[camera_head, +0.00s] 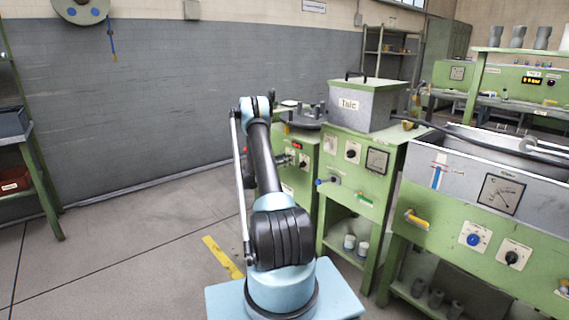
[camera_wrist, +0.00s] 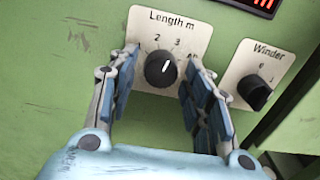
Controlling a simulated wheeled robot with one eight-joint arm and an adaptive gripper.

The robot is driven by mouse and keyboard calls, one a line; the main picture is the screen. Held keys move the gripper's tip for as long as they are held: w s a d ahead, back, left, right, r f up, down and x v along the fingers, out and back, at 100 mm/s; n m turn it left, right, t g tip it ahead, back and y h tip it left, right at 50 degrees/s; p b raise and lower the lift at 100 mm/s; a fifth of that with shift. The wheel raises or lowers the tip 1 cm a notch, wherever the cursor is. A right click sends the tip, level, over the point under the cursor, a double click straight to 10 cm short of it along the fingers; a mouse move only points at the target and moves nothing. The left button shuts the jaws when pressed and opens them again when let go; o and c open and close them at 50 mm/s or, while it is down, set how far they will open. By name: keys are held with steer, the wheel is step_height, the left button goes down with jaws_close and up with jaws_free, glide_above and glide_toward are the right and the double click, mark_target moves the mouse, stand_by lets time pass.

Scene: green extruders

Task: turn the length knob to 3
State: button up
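The length knob (camera_wrist: 163,69) is a round black dial with a white pointer on a cream plate (camera_wrist: 143,22) marked "Length m", seen in the wrist view. The numbers 2 and 3 show above it; a further mark at the right is partly covered by a finger. The white pointer points up and slightly right, roughly toward the 3. My gripper (camera_wrist: 158,82) is open, with one blue-padded finger on each side of the knob and gaps between the fingers and the knob. In the head view my arm hides most of the gripper.
A "Winder" knob (camera_wrist: 254,88) sits close to the right of my right finger. A red display (camera_wrist: 262,4) is above. In the head view, the "Talc" box (camera_head: 362,105) stands on the green machine to the right. Grey floor at left is free.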

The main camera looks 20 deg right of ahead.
steer(key=c, duration=0.7)
steer(key=shift+m, duration=0.9)
steer(key=o, duration=1.1)
steer(key=shift+a, duration=0.15)
steer(key=v, duration=1.1)
steer(key=shift+s+a, duration=0.15)
steer(key=shift+a, duration=0.25)
